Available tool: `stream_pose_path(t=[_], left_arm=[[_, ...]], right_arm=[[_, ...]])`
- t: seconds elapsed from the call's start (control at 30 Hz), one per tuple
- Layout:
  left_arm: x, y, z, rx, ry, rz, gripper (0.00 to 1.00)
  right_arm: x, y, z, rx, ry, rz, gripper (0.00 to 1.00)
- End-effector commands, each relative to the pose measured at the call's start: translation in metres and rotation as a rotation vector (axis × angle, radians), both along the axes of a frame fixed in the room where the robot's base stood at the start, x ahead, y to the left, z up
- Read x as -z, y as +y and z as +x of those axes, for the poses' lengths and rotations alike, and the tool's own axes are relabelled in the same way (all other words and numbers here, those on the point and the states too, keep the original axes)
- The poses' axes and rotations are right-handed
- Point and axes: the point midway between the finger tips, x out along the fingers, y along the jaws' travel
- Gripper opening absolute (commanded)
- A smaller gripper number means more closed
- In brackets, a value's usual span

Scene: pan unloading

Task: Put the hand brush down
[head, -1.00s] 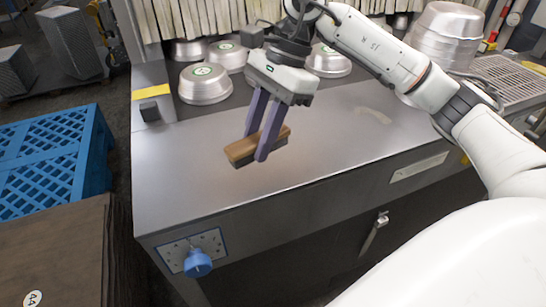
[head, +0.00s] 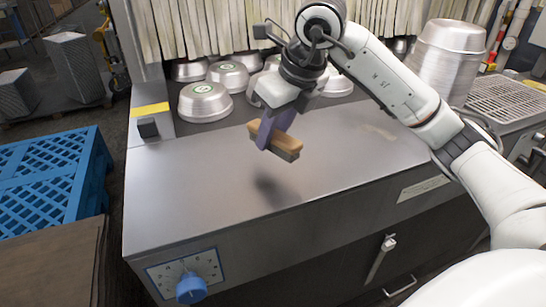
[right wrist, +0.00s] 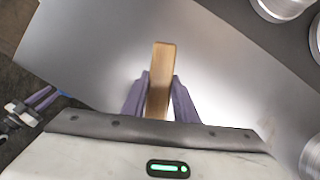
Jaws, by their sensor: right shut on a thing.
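The hand brush (head: 291,144) has a light wooden back and a darker underside. It hangs above the bare steel top (head: 200,180) of the machine, with a dark shadow below and clear of it. My right gripper (head: 272,137) is shut on the brush, its purple fingers on either side of the wooden back. In the right wrist view the brush (right wrist: 161,70) sticks out beyond the fingers. My left gripper (right wrist: 42,98) shows small at the left edge of the right wrist view, away from the brush; its opening is unclear.
Several round metal pans (head: 205,102) stand at the back of the steel top under a strip curtain (head: 215,25). A pan stack (head: 445,62) stands at the right. A blue crate (head: 50,175) is at the left. The front of the steel top is clear.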

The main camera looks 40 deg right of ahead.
Motion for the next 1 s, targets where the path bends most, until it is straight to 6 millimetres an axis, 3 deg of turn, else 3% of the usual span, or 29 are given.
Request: stream_pose_path(t=[0.4,0.77,0.8,0.9,1.0], left_arm=[[0.002,-0.001,-0.001,0.001,0.000,-0.001,0.31],[0.004,-0.002,-0.001,0.001,0.000,-0.001,0.31],[0.003,-0.002,-0.001,0.001,0.000,-0.001,0.31],[0.003,-0.002,-0.001,0.002,0.001,-0.002,0.31],[0.003,-0.002,-0.001,0.002,0.000,-0.002,0.31]], right_arm=[[0.049,0.000,0.000,-0.002,0.000,-0.001,0.05],[0.053,0.000,0.000,-0.002,-0.001,-0.001,0.05],[0.052,0.000,0.000,-0.002,-0.001,-0.001,0.31],[0.052,0.000,0.000,-0.002,-0.001,0.000,0.45],[0.052,0.000,0.000,-0.002,-0.001,0.000,0.45]])
